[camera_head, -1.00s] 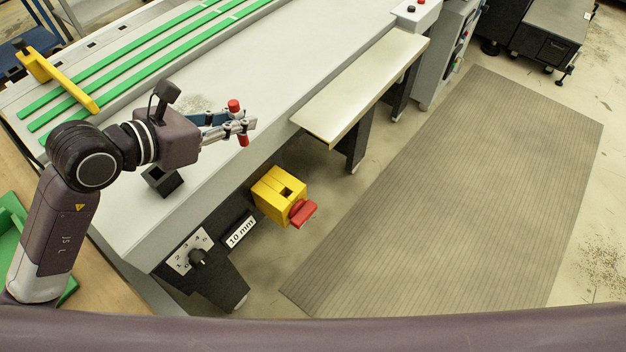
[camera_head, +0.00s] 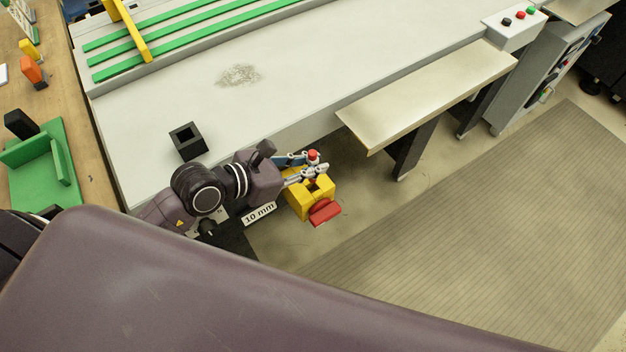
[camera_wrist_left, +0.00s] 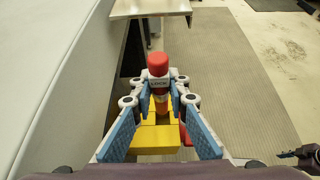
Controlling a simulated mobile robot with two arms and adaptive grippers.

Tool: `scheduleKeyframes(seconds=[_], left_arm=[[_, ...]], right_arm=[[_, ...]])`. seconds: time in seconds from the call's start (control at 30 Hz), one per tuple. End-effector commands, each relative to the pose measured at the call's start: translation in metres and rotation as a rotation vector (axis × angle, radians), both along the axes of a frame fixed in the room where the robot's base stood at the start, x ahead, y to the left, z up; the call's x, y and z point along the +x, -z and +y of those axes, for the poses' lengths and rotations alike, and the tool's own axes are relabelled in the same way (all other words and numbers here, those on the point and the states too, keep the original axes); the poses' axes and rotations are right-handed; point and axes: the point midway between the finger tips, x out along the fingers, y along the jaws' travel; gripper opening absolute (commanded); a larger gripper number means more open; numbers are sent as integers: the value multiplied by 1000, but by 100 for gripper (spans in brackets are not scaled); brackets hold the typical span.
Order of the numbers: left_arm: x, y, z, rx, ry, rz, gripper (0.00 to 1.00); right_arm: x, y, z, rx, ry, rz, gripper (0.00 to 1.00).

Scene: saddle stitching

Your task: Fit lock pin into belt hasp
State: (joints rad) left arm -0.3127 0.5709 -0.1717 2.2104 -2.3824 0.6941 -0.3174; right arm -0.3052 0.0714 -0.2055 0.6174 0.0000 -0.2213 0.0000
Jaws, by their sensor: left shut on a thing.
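My left gripper (camera_head: 322,170) is shut on the lock pin (camera_head: 313,155), a small upright pin with a red head. In the left wrist view, the pin (camera_wrist_left: 159,66) stands between the blue finger pads, with a white label band below its red top and a red lower part. The belt hasp (camera_head: 300,207) is a yellow block with a dark opening in its top and a red tab (camera_head: 325,212). The gripper holds the pin over the hasp's far side; whether they touch I cannot tell. The hasp's yellow top (camera_wrist_left: 150,140) is partly hidden behind the fingers.
The white machine table (camera_head: 300,75) runs beside the hasp, with a black square holder (camera_head: 187,140) on it. A metal shelf (camera_head: 430,95) juts out beyond. Ribbed matting (camera_head: 500,210) covers open floor at right. A dark part, perhaps my right gripper (camera_wrist_left: 303,158), shows at the edge.

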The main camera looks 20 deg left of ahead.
Motion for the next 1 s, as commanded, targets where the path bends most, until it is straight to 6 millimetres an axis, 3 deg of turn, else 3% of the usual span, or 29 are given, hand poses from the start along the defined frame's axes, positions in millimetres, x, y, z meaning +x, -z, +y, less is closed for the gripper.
scheduleKeyframes(seconds=[0.1, 0.27, 0.5, 0.97, 1.0], left_arm=[[0, 21, 0, 0, 0, 1, 0], [0, 33, 0, -2, 0, 0, 0], [1, 67, 0, 0, 0, 0, 0], [0, 76, 0, -1, 0, -2, 0], [0, 76, 0, -1, 0, -1, 18]], right_arm=[[4, 2, -5, -6, 1, -5, 35], [7, 3, -10, -11, 4, -10, 35], [7, 7, -11, -13, 4, -11, 35], [8, 10, -10, -11, 3, -11, 35], [8, 9, -10, -11, 2, -11, 35]])
